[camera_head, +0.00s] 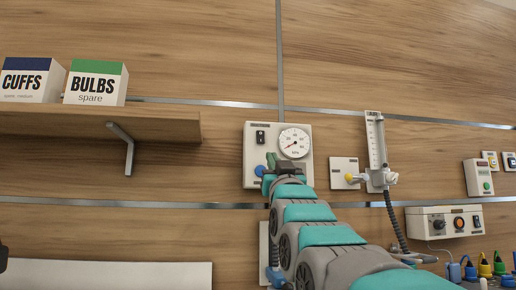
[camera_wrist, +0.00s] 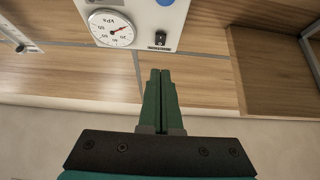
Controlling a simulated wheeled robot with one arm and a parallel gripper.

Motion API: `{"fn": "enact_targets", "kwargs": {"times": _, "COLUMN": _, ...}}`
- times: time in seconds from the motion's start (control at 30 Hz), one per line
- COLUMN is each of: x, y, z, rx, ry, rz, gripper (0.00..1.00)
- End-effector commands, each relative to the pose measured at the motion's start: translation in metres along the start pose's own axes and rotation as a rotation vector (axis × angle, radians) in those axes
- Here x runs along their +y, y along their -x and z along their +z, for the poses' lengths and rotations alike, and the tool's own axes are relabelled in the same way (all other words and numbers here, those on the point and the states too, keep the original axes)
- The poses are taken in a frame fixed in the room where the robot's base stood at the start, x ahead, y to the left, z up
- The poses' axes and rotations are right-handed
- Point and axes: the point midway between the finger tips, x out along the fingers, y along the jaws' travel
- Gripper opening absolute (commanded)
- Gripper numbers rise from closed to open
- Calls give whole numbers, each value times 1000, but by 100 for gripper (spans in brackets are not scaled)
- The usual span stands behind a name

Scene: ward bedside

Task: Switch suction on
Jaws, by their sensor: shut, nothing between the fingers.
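In the wrist view the picture is turned over: the gauge (camera_wrist: 112,28) is at upper left, the switch (camera_wrist: 159,39) near the plate's lower edge and the blue knob (camera_wrist: 165,2) at the top edge. My gripper (camera_wrist: 160,72) has its green fingers together and empty, apart from the switch in that picture. In the head view its green fingertips (camera_head: 271,158) show in front of the panel, below the switch.
A wooden shelf (camera_head: 100,122) with a CUFFS box (camera_head: 30,82) and a BULBS box (camera_head: 96,84) is at left. A flowmeter (camera_head: 376,150) with a hose and a white control box (camera_head: 443,222) are at right. Metal rails cross the wall.

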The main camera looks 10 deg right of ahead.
Motion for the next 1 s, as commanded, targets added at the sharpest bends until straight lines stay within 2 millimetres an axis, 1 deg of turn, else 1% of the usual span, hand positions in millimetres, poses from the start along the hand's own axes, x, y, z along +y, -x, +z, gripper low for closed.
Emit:
{"fn": "enact_targets", "kwargs": {"times": 0.03, "x": 0, "y": -1, "z": -6, "rx": 17, "ry": 0, "rz": 0, "gripper": 0}}
{"fn": "enact_targets", "kwargs": {"times": 0.13, "x": 0, "y": -2, "z": -10, "rx": 32, "ry": 0, "rz": 1, "gripper": 0}}
{"fn": "enact_targets", "kwargs": {"times": 0.43, "x": 0, "y": -3, "z": -10, "rx": 30, "ry": 0, "rz": 1, "gripper": 0}}
{"fn": "enact_targets", "kwargs": {"times": 0.57, "x": 0, "y": -8, "z": -10, "rx": 30, "ry": 0, "rz": 1, "gripper": 0}}
{"fn": "enact_targets", "kwargs": {"times": 0.67, "x": 0, "y": -18, "z": -12, "rx": 32, "ry": 0, "rz": 1, "gripper": 0}}
{"fn": "enact_targets", "kwargs": {"times": 0.77, "x": 0, "y": -31, "z": -9, "rx": 26, "ry": 0, "rz": 1, "gripper": 0}}
{"fn": "enact_targets", "kwargs": {"times": 0.9, "x": 0, "y": -49, "z": -13, "rx": 33, "ry": 0, "rz": 1, "gripper": 0}}
{"fn": "enact_targets", "kwargs": {"times": 1.0, "x": 0, "y": -62, "z": -10, "rx": 28, "ry": 0, "rz": 1, "gripper": 0}}
